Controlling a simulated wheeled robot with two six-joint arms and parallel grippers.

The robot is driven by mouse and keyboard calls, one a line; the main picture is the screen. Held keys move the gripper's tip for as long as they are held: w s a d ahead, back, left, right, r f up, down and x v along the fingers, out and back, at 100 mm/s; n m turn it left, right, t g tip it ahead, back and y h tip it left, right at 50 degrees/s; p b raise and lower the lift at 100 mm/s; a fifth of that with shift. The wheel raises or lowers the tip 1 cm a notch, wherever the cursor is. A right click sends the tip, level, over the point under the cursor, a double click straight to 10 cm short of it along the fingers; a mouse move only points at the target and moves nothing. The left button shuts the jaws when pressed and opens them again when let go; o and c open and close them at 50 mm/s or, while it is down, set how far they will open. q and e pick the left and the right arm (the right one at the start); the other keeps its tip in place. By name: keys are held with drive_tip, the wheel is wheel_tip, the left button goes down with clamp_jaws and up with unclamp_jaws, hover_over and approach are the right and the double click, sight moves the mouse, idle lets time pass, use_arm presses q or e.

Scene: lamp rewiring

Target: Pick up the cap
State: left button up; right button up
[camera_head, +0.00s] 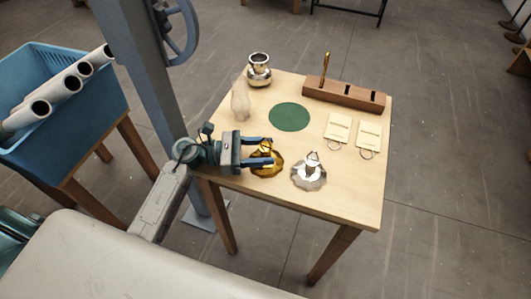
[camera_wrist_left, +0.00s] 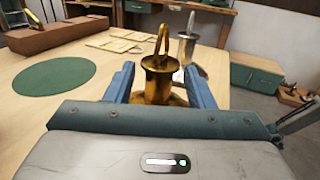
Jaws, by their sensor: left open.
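A gold cap-like piece (camera_head: 268,171) with a scalloped base stands near the table's front edge. In the left wrist view the gold piece (camera_wrist_left: 158,86) shows a short cylinder with a loop on top. My left gripper (camera_head: 272,150) is open, with one blue finger on each side of the gold piece's upper part; I cannot tell whether they touch it. A similar silver piece (camera_head: 309,176) stands to its right, and also shows behind it in the left wrist view (camera_wrist_left: 187,46). My right gripper is out of view.
The wooden table (camera_head: 350,200) also holds a round green mat (camera_head: 289,117), a shiny vase (camera_head: 259,72), a pale bottle-shaped object (camera_head: 240,102), a brown slotted block (camera_head: 343,94) and two cream cards (camera_head: 338,128). A blue bin (camera_head: 95,105) with white tubes stands left.

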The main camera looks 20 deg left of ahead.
use_arm(q)
drive_tip(key=shift+p+x, duration=0.4)
drive_tip(key=shift+x, duration=1.05)
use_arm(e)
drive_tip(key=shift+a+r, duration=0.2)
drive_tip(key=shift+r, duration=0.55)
use_arm(q)
drive_tip(key=shift+r, duration=0.1)
clamp_jaws()
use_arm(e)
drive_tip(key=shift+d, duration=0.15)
